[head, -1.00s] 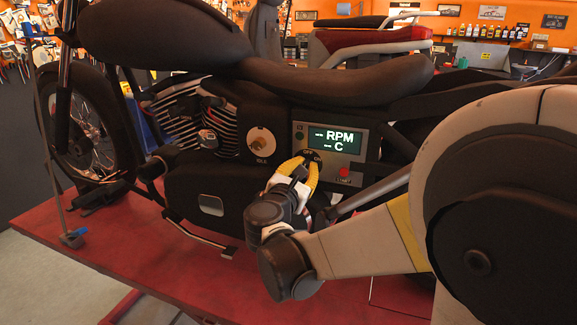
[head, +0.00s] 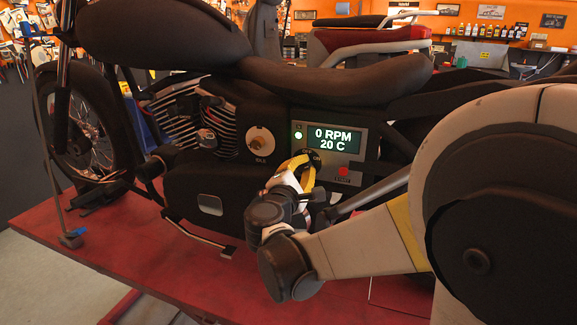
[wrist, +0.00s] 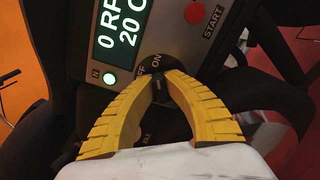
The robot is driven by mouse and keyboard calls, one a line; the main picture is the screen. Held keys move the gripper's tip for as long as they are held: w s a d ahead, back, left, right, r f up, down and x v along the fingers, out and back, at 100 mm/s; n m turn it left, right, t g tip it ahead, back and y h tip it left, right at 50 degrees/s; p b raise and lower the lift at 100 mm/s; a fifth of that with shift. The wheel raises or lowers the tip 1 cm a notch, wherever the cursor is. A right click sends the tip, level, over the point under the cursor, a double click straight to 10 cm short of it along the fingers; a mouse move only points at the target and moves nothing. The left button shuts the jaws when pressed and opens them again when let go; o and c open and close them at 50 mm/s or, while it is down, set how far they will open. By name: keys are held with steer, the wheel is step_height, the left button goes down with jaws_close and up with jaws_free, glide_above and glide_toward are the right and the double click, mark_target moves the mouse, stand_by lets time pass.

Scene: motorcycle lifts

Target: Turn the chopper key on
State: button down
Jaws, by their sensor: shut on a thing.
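The chopper (head: 215,190) stands on a red lift, with a grey control panel (head: 355,172) on its side. The black key (wrist: 161,92) sits on a round dial marked OFF and ON, and in the wrist view it lies close to the ON label. My gripper (head: 304,164), with yellow fingers, is shut on the key, and it also shows in the wrist view (wrist: 160,82). In the head view the fingers mostly hide the key. The panel display (head: 335,139) reads 0 RPM and 20 C. A green light (head: 299,135) beside it glows.
A red START button (head: 343,171) is at the panel's lower right. A brass-coloured IDLE knob (head: 260,141) is left of the panel. The red lift platform (head: 120,245) lies below the chopper. Another motorcycle with a red and black seat (head: 365,40) stands behind.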

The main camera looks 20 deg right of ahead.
stand_by(0.4)
steer(key=c, duration=1.4)
jaws_free()
steer(key=v, duration=1.2)
steer(key=shift+d, duration=0.1)
